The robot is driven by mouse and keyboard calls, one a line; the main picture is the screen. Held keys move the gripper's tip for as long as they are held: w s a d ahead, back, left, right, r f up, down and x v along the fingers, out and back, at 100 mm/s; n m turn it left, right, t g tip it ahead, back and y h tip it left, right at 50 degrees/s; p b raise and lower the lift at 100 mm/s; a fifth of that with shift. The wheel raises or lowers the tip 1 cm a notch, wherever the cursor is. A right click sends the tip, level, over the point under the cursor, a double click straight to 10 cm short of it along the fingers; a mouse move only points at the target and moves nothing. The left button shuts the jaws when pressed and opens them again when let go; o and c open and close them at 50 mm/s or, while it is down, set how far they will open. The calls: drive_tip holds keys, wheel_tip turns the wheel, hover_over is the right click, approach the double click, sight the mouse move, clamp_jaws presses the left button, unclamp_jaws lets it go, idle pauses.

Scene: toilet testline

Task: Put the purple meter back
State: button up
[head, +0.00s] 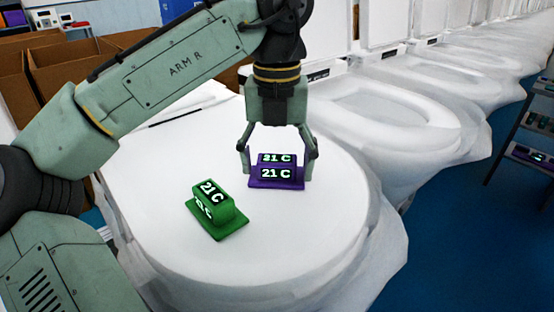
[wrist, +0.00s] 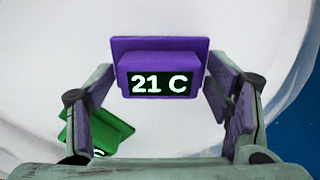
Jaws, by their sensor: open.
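The purple meter (head: 276,173) sits on the white toilet lid (head: 310,235), its display reading 21 C. It also shows in the wrist view (wrist: 158,66), upright and centred between the fingers. My gripper (head: 279,165) is open above and around the purple meter, with one finger on each side. In the wrist view, my gripper (wrist: 160,100) has a visible gap on both sides of the meter.
A green meter (head: 217,210) reading 21 C stands on the same lid, to the left and nearer. More white toilets (head: 385,115) line up at the right. A dark shelf (head: 535,125) stands at the far right, holding small devices. Brown boxes (head: 70,70) stand at the back left.

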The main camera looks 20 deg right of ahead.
sight(275, 159)
drive_tip(key=shift+r, duration=0.1)
wheel_tip(275, 159, up, 12)
drive_tip(key=p, duration=0.3)
drive_tip(key=shift+p, duration=0.3)
drive_tip(key=shift+a, duration=0.15)
